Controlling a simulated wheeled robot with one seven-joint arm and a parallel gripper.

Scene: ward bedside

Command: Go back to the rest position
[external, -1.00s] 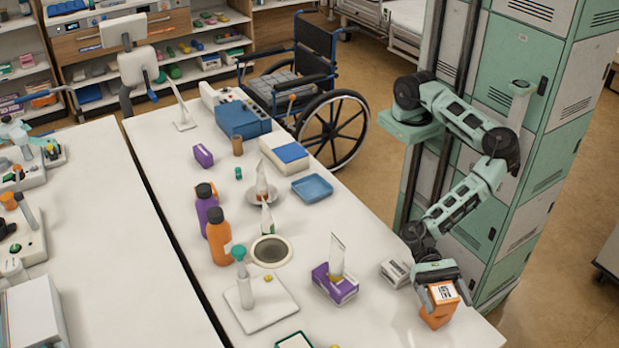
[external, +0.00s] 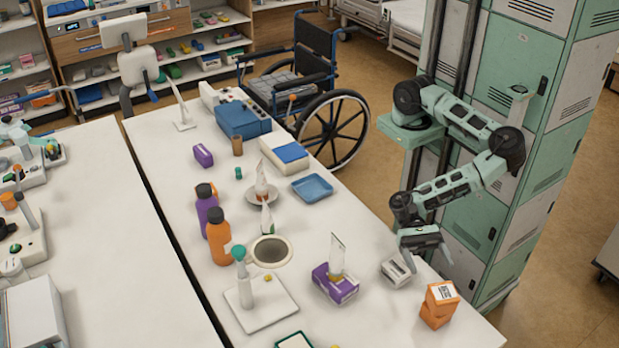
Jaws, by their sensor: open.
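My gripper (external: 427,256) is open and empty, raised above the right edge of the table, its fingers pointing down. It is just above and to the right of a white and grey box (external: 397,270). An orange box (external: 439,303) with a white label stands on the table near the right corner, apart from the gripper and below it in the picture.
The white table (external: 390,325) also holds a purple box (external: 334,284) with a card standing at it, an orange bottle (external: 218,237), a purple bottle (external: 205,204) and a blue tray (external: 312,187). A wheelchair (external: 320,110) stands behind the table. Green and grey lockers (external: 530,150) stand behind my arm.

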